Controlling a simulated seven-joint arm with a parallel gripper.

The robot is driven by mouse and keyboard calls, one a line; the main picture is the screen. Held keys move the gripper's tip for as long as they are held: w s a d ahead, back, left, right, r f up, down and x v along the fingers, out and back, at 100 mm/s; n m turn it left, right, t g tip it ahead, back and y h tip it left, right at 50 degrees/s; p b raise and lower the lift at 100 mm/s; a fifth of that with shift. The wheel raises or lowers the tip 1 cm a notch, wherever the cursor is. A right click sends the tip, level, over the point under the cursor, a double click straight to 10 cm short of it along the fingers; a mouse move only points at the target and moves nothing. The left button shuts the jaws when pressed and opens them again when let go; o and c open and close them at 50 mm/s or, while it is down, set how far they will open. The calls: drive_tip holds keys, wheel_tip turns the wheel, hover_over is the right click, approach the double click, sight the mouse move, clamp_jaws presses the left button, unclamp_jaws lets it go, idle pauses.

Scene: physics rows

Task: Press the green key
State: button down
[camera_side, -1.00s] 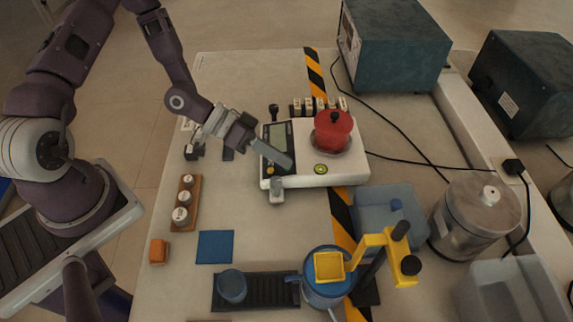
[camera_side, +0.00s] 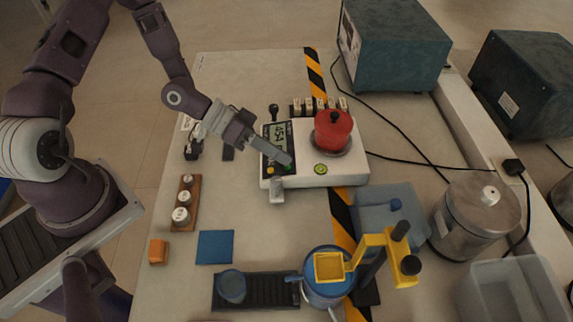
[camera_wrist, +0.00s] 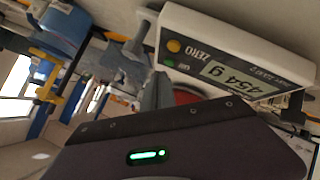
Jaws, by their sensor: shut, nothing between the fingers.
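A white weighing scale (camera_side: 310,180) stands on the table with a red lidded pot (camera_side: 333,130) on its pan. Its display (camera_side: 277,137) is lit; in the wrist view the display (camera_wrist: 240,78) reads about 454 g, upside down. The wrist view shows the small green key (camera_wrist: 169,63) beside a yellow key (camera_wrist: 173,46) marked ZERO. My gripper (camera_side: 287,161) is shut and empty, its tips low over the scale's front panel by the keys. In the wrist view the fingers (camera_wrist: 157,92) are near the green key; I cannot tell whether they touch it.
A grey lever-like part (camera_side: 277,190) stands at the scale's front edge. Small weights in a wooden block (camera_side: 182,204) and a blue mat (camera_side: 215,247) lie nearer. A yellow-armed stand (camera_side: 385,250) is at the front right. A black cable crosses the table on the right.

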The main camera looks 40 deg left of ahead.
drive_tip(key=r, duration=0.3)
drive_tip(key=s+r, duration=0.1)
drive_tip(key=r, duration=0.1)
drive_tip(key=shift+a+r, duration=0.35)
drive_tip(key=shift+a, duration=0.05)
drive_tip(key=s+a+r+y, duration=0.2)
drive_tip(key=a+r+y, duration=0.7)
drive_tip(key=a+y, duration=0.25)
drive_tip(key=s+d+r+n, duration=0.2)
drive_tip(key=s+r, duration=0.3)
drive_tip(key=s, duration=0.3)
drive_tip(key=s+d+r+n+h, duration=0.1)
drive_tip(key=s+d+r+n, duration=0.1)
drive_tip(key=s+r, duration=0.4)
drive_tip(key=s, duration=0.3)
drive_tip(key=shift+d, duration=0.35)
